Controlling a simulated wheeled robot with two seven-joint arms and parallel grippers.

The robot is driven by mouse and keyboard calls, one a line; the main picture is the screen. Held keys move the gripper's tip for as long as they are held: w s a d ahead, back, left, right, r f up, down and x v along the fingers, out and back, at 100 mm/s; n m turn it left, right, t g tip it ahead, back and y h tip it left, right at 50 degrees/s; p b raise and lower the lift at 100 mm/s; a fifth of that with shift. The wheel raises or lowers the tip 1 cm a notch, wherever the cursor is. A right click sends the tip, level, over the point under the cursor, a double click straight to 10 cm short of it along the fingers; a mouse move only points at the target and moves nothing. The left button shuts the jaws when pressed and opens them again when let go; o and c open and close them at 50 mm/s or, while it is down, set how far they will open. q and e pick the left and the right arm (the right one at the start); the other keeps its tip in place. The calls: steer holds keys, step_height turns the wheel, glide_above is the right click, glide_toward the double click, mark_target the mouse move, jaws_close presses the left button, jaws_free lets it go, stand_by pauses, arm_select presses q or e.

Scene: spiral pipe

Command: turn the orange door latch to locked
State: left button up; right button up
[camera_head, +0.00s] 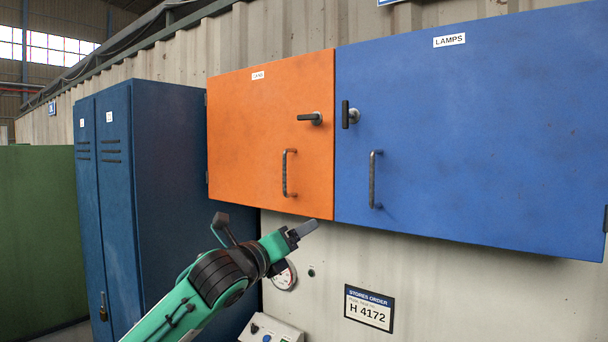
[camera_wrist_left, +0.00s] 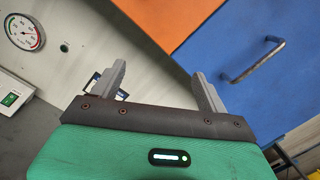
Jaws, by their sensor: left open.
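The orange door (camera_head: 245,140) is shut on a wall cabinet. Its black latch (camera_head: 310,118) lies about horizontal, its handle pointing left from the round pivot. A dark pull handle (camera_head: 287,172) is below it. My left gripper (camera_head: 304,231) is below the orange door's lower edge, well under the latch and apart from it. In the left wrist view the left gripper (camera_wrist_left: 162,85) has its two grey fingers spread with nothing between them. The orange door's lower corner (camera_wrist_left: 175,18) shows there, but the latch does not. My right gripper is in no view.
The blue LAMPS door (camera_head: 470,130) adjoins on the right, with an upright black latch (camera_head: 347,115) and a pull handle (camera_head: 374,180). Blue lockers (camera_head: 165,170) stand left. Below are a gauge (camera_head: 284,276), a control box (camera_head: 268,330) and a sign (camera_head: 369,308).

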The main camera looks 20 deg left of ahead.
mark_target(306, 119)
arm_select(q)
steer(key=s+a+r+m+t+h, duration=0.15)
steer(key=r+m, duration=0.25)
steer(key=r, duration=0.5)
steer(key=s+a+r+m+t, duration=0.1)
steer(key=s+a+r+m, duration=0.2)
steer(key=r, duration=0.7)
steer(key=shift+t, duration=0.25)
steer(key=p+x, duration=0.5)
steer(key=x, duration=0.8)
steer(key=shift+s+d, duration=0.15)
steer(key=shift+w+d+r+p, duration=0.15)
steer(key=shift+w+p, duration=0.2)
steer(key=shift+w, duration=0.2)
steer(key=c, duration=1)
